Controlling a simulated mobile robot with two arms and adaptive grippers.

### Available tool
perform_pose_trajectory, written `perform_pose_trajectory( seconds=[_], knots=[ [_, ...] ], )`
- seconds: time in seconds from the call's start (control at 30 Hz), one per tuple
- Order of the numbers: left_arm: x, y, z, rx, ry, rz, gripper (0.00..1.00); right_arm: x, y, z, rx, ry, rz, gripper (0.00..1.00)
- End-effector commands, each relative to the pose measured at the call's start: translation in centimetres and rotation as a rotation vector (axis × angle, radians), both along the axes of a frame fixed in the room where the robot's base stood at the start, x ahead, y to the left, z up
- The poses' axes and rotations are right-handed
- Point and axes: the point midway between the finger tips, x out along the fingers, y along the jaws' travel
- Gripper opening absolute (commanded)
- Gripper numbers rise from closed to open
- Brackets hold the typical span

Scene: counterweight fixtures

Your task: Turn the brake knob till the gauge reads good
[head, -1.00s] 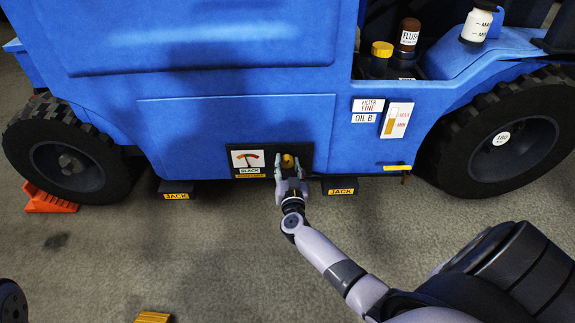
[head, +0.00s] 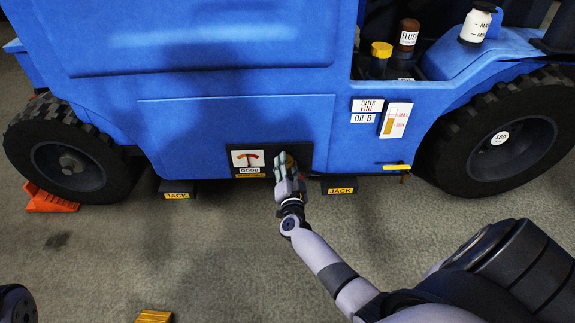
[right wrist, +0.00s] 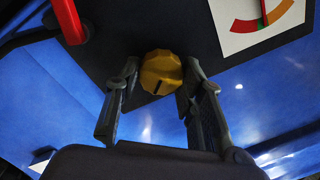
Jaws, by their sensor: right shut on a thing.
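The yellow faceted brake knob (right wrist: 161,73), with a dark slot mark, sits on a black panel (head: 308,165) low on the blue vehicle's side. My right gripper (head: 287,163) is shut on the knob; one finger lies on each side of it in the right wrist view (right wrist: 158,88). In the head view the gripper is turned and covers most of the knob. The white gauge (head: 247,158) is left of the knob, and the label below it reads GOOD. Part of the gauge, with red, green and orange bands, shows in the right wrist view (right wrist: 262,20). My left gripper is out of view.
Black ledges with JACK labels (head: 177,195) (head: 342,190) stick out below the panel. A yellow-handled lever (head: 397,167) is to the right. Wheels (head: 70,160) (head: 505,140) stand on both sides, with an orange chock (head: 48,199) at the left one.

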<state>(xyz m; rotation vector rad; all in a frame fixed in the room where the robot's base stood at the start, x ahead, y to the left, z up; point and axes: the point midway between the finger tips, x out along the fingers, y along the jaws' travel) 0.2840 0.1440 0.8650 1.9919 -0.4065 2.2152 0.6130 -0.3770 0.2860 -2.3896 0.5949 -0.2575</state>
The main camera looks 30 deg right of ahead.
Motion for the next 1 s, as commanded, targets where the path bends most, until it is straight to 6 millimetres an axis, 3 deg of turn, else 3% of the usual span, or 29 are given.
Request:
perform_pose_trajectory(
  seconds=[0.57,0.6,0.87,1.0],
  knots=[
    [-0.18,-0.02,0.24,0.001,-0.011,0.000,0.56,-0.04,0.00,-0.10,0.034,-0.019,0.000,0.08],
    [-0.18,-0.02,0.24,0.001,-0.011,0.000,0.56,-0.04,0.00,-0.10,0.034,-0.019,0.000,0.38],
    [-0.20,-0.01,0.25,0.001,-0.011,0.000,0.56,-0.03,0.00,-0.06,0.034,-0.019,-0.001,0.55],
    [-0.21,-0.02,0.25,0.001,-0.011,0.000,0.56,-0.02,0.01,-0.04,0.034,-0.020,0.000,0.56]
  ],
)
